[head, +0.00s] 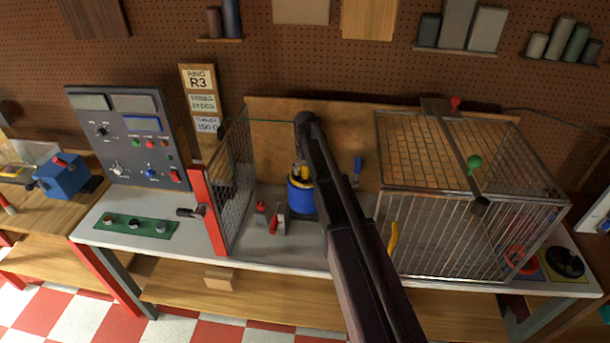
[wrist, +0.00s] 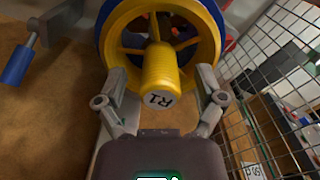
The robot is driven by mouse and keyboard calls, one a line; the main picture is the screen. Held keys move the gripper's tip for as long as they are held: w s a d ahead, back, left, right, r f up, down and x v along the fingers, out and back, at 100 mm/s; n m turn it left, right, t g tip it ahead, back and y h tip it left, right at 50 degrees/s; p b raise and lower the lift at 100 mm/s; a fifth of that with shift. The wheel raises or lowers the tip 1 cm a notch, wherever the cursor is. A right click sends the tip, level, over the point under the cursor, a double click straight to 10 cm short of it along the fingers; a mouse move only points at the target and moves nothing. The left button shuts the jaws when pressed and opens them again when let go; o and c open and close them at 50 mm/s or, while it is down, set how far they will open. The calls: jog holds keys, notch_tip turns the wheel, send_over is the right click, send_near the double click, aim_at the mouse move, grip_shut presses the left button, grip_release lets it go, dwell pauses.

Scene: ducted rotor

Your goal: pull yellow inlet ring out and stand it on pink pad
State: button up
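The yellow inlet ring (wrist: 157,68) fills the top of the wrist view, with spokes and a central hub marked R1. It sits in the blue duct (wrist: 219,12), which stands on the bench in the head view (head: 301,197). My gripper (wrist: 161,77) is open, with one finger on each side of the hub. Gaps show between the fingers and the hub. In the head view my arm hides most of the gripper and part of the duct.
A red-framed mesh door (head: 208,212) stands open left of the duct. A yellow pad with a black rotor (head: 566,262) lies far right. A red-handled clamp (head: 277,222) stands near the duct.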

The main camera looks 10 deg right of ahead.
grip_shut()
jog(key=shift+r+p, duration=0.75)
jog(key=shift+r, duration=0.05)
dwell(0.7)
jog(key=shift+r+p, duration=1.55)
jog(key=shift+p, duration=0.05)
